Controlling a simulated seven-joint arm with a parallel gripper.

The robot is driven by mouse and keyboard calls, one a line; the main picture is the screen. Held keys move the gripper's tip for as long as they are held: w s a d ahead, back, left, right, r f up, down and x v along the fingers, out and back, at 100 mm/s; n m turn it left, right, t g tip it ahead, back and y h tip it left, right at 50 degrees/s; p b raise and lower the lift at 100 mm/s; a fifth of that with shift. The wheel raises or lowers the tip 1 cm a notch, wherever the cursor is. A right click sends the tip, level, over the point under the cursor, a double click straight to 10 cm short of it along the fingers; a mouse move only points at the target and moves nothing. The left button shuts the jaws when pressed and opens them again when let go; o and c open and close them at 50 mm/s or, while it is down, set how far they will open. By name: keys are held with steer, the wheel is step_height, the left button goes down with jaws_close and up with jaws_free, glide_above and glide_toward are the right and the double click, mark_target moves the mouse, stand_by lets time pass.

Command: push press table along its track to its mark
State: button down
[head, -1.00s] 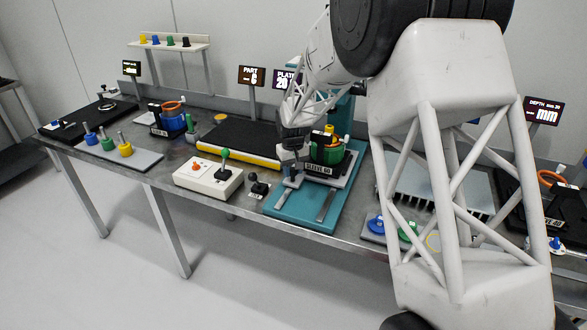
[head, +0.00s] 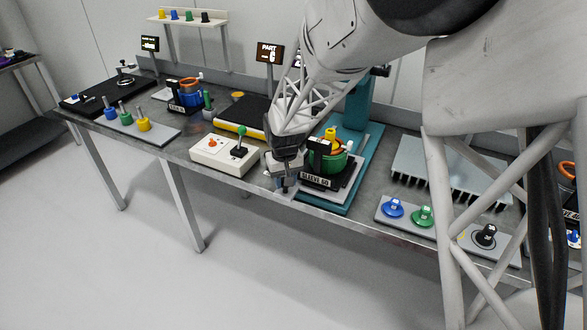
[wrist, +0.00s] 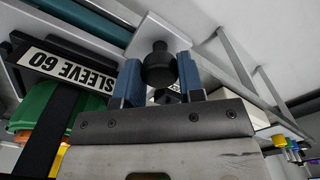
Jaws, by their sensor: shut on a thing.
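The press table is a pale grey plate (head: 349,184) on a teal track base (head: 370,162). It carries a black fixture labelled SLEEVE 60 (head: 315,180) and a green cup (head: 334,162) with yellow and orange parts inside. My gripper (head: 284,187) is at the table's front left corner. In the wrist view its blue fingers (wrist: 159,78) are shut on a black knob (wrist: 158,60) by the table's pale plate. The label (wrist: 66,68) and green cup (wrist: 35,105) are left of them there. I cannot make out the mark; the front of the track is mostly covered.
Left of my gripper is a white control box (head: 224,156) with a green-topped lever. A black and yellow conveyor (head: 237,118) lies behind. On the right, a tray (head: 408,214) holds blue, green and black knobs. The bench front edge is close to the table.

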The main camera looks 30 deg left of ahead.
steer(key=shift+s, duration=2.4)
steer(key=shift+f, duration=0.1)
steer(key=c, duration=0.7)
jaws_free()
steer(key=shift+c, duration=0.2)
steer(key=shift+r, duration=0.2)
step_height(320, 180, up, 8)
steer(key=shift+f, duration=0.25)
steer(key=shift+d+r, duration=0.1)
